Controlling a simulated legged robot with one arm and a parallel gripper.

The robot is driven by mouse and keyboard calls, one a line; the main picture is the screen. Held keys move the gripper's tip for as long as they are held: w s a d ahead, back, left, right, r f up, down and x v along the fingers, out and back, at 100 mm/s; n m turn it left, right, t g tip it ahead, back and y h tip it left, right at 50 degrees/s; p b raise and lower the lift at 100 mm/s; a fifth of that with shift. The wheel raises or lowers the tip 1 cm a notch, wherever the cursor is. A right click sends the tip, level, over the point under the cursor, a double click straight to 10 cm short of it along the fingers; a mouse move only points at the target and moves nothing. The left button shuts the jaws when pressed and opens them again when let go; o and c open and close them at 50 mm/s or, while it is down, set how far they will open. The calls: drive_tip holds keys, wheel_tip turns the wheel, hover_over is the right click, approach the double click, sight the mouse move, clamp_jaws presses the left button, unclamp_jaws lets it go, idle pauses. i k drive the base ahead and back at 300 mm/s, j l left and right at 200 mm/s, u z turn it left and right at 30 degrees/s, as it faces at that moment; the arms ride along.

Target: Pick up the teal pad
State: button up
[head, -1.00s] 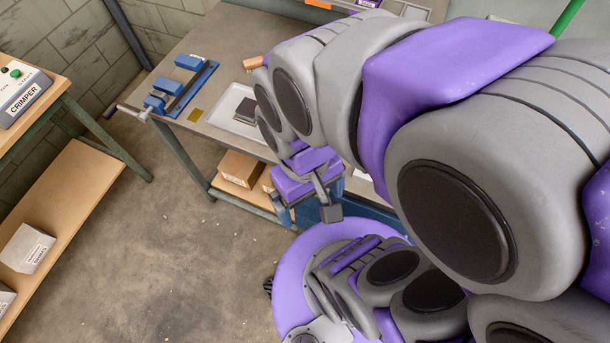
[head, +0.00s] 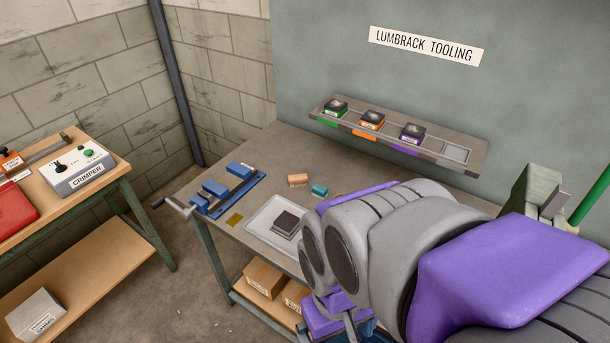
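The teal pad (head: 320,190) is a small teal block lying on the grey workbench top, just right of a tan-orange block (head: 298,180). Nothing touches it from my arm. My gripper (head: 335,318) shows only in part at the bottom edge of the head view, below my arm's wrist and in front of the bench. Its fingertips are cut off by the frame, so its opening does not show.
A white tray (head: 262,216) holding a dark block (head: 286,222) lies near the bench front. A blue vise (head: 228,190) stands at the bench's left end. A wall shelf (head: 463,170) carries several labelled blocks. The crimper (head: 80,170) sits on a wooden table at left.

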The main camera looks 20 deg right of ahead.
sight(318, 191)
drive_tip(key=z, duration=0.75)
drive_tip(key=k+j, duration=0.1)
drive_tip(key=j, duration=0.25)
drive_tip(key=j+z, duration=0.1)
drive_tip(key=j, duration=0.25)
drive_tip(key=i+j, duration=0.1)
drive_tip(key=j, duration=0.2)
drive_tip(key=i+j, duration=0.15)
drive_tip(key=j, duration=0.2)
drive_tip(key=i+j+z, duration=0.1)
drive_tip(key=j, duration=0.2)
drive_tip(key=i+j, duration=0.1)
drive_tip(key=j, duration=0.2)
drive_tip(key=i, duration=0.4)
drive_tip(key=z, duration=0.05)
